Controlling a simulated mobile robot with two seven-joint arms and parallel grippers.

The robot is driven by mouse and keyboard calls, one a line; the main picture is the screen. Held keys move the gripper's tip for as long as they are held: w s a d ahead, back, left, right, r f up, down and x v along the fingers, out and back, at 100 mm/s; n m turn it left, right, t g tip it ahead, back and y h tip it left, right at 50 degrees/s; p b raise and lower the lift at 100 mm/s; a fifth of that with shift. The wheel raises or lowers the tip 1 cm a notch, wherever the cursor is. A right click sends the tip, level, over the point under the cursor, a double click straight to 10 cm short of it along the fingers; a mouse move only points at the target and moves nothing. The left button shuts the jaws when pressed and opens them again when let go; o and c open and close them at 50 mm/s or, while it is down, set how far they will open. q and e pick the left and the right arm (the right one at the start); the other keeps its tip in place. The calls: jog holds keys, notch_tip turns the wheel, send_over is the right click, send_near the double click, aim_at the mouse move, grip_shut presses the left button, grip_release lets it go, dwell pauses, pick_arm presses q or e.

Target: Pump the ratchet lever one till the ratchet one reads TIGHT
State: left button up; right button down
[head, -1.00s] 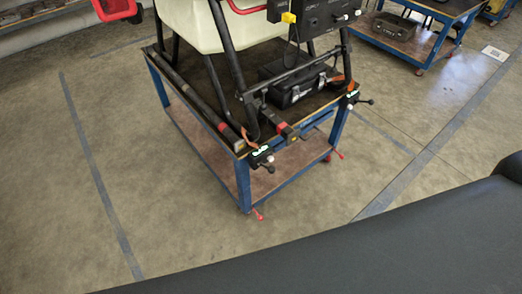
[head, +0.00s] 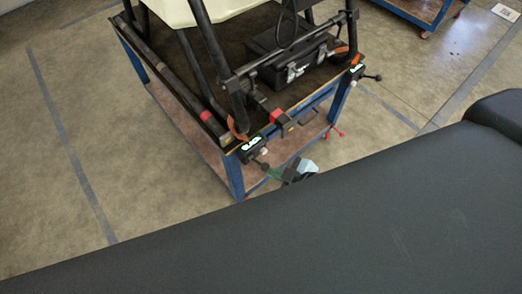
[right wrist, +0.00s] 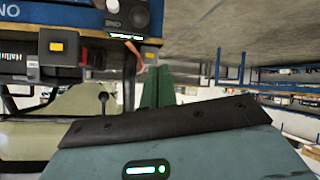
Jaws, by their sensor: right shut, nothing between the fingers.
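A ratchet with a lit green-white display (head: 253,144) sits at the near corner of the blue cart, beside an orange strap hook. Its lever ends in a black knob (head: 264,166). A second ratchet (head: 357,71) with a similar lever is at the right corner. My right gripper (head: 274,173) is shut and empty, just below and right of the near lever's knob; contact is unclear. In the right wrist view its green fingers (right wrist: 157,88) point toward a ratchet display (right wrist: 125,37). My left gripper is not in view.
The blue cart (head: 133,52) carries the spray drone's pale tank (head: 190,10), black legs and a black case (head: 290,62). Open floor (head: 80,130) lies left of the cart.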

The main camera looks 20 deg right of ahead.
aim_at(263, 167)
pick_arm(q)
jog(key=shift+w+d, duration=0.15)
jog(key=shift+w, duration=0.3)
pick_arm(e)
jog(key=shift+w+d+r+n, duration=0.1)
jog(key=shift+w+r+n, duration=0.1)
jog(key=shift+w, duration=0.3)
jog(key=shift+w+d+r+n, duration=0.1)
jog(key=shift+w+r, duration=0.05)
jog(key=shift+w, duration=0.35)
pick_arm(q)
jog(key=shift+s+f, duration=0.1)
